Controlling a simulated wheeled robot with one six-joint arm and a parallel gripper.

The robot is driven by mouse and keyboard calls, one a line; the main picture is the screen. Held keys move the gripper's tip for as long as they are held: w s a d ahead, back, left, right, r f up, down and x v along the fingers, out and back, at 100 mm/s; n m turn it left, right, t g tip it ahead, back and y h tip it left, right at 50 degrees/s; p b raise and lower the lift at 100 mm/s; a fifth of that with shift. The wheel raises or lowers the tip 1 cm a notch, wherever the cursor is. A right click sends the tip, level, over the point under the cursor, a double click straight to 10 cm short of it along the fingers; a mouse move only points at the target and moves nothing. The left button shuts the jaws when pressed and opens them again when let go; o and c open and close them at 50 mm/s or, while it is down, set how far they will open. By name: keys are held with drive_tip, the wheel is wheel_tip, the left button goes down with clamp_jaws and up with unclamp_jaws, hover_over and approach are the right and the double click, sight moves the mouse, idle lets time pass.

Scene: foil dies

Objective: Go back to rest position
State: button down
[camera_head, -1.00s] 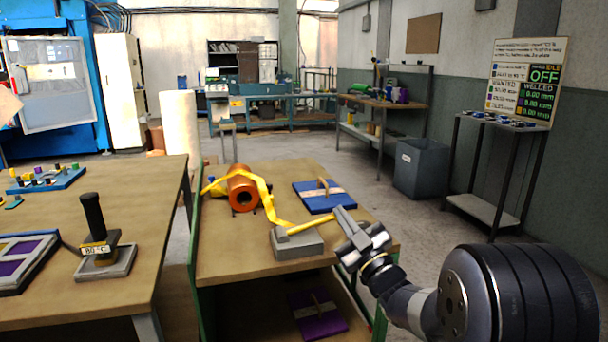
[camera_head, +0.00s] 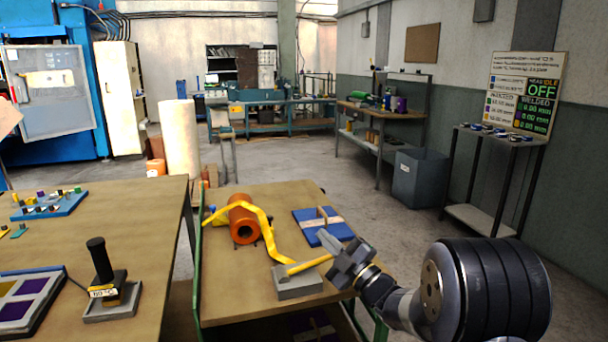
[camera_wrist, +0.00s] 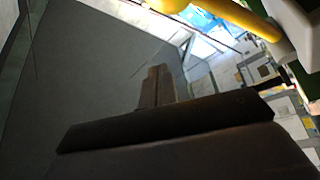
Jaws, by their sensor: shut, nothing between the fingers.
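My gripper (camera_head: 328,240) is shut and empty at the right side of the small workbench (camera_head: 225,285) in the head view. Its fingertips are near a grey block (camera_head: 299,284) with a yellow bar (camera_head: 306,266) on top; I cannot tell if they touch. A yellow strip runs from the bar to an orange roll (camera_head: 242,224) on the bench. In the wrist view the shut fingers (camera_wrist: 155,85) stand in the middle, with nothing between them, and a yellow bar shows at the top right (camera_wrist: 235,15).
A blue plate with a handle (camera_head: 309,228) lies beyond my gripper. On the left table (camera_head: 140,215) stands a black-handled tool (camera_head: 101,262) on its base. A grey bin (camera_head: 418,178) and a rack (camera_head: 490,215) stand at the right. The floor behind the bench is clear.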

drive_tip(key=s+a+r+n+g+p, duration=0.2)
drive_tip(key=a+n+p, duration=0.3)
drive_tip(key=p, duration=0.5)
drive_tip(key=shift+a+r+n+g, duration=0.3)
drive_tip(key=shift+a+r+g, duration=0.2)
drive_tip(key=shift+r, duration=0.3)
drive_tip(key=shift+d+h, duration=0.15)
drive_tip(key=shift+h, duration=0.15)
